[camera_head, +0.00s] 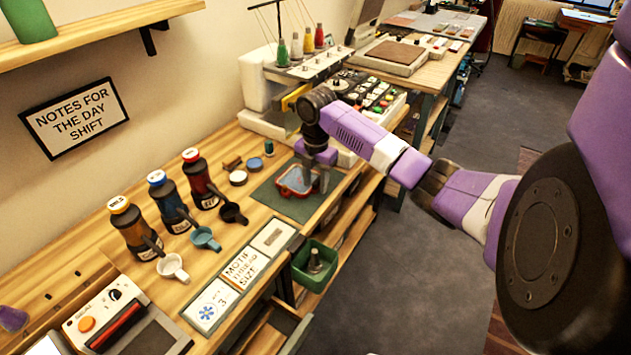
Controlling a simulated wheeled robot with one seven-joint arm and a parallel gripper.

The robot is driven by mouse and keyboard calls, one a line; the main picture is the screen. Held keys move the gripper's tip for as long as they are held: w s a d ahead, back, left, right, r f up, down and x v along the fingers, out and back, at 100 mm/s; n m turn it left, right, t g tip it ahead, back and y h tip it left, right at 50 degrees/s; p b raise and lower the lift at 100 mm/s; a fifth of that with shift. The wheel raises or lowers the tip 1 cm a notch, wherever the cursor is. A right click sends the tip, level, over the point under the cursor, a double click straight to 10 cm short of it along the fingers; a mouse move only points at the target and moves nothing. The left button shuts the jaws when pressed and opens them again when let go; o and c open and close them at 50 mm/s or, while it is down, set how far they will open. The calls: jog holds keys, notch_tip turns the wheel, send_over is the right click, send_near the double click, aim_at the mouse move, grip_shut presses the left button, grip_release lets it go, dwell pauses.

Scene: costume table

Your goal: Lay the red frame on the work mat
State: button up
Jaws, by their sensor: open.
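The red frame (284,187) lies on the dark green work mat (303,209), near the mat's middle. It is a rounded ring with a blue-grey inside. My gripper (315,186) is open and points down over the frame's right side. Its fingers hide part of that side. I cannot tell whether a finger touches the frame.
Left of the mat are a black cup (233,212), a blue cup (205,238) and a white cup (172,266), with bottles behind. A sewing machine (265,88) stands behind my arm. A green bin (314,265) hangs at the table's front edge.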

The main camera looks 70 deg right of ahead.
notch_tip(320, 180, up, 12)
dwell(0.5)
jog(key=shift+s, duration=0.1)
dwell(0.5)
